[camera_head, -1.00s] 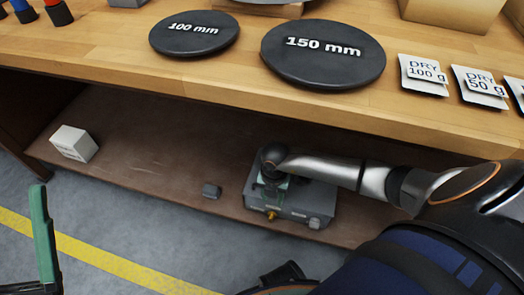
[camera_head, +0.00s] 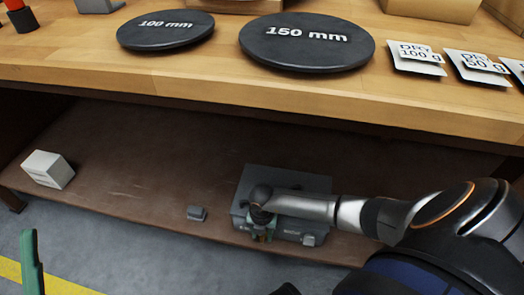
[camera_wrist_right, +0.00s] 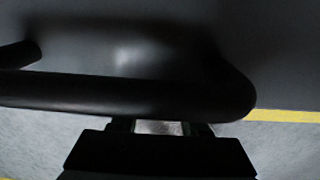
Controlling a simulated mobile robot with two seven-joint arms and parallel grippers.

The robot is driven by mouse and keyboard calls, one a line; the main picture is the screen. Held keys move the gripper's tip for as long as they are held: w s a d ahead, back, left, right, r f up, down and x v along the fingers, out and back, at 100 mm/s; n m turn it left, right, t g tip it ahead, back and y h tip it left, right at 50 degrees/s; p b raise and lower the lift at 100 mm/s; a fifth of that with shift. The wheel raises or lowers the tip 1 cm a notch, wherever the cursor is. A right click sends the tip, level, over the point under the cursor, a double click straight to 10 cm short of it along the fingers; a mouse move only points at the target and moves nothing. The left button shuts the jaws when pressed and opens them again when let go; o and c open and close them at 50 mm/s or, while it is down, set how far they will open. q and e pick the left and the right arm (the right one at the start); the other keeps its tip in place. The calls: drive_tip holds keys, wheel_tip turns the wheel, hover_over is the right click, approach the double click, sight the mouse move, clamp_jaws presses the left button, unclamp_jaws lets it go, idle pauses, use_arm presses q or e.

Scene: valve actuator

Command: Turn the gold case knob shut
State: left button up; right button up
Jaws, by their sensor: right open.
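The grey case (camera_head: 312,184) sits on the low shelf under the bench. My right gripper (camera_head: 262,237) is at the case's front face, pointing down, with its green fingers over the knob area. The gold knob is mostly hidden behind the fingers, so I cannot tell whether they touch it. In the right wrist view, my right gripper (camera_wrist_right: 160,128) is open, and a dark rounded bar (camera_wrist_right: 130,95) crosses in front of it.
A small grey block (camera_head: 197,213) lies left of the case, and a white box (camera_head: 48,169) stands farther left on the shelf (camera_head: 120,180). The bench top (camera_head: 210,75) overhangs the shelf and holds black discs and white packets. Shelf room between box and block is clear.

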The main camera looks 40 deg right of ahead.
drive_tip(key=shift+c, duration=0.2)
clamp_jaws()
idle(0.4)
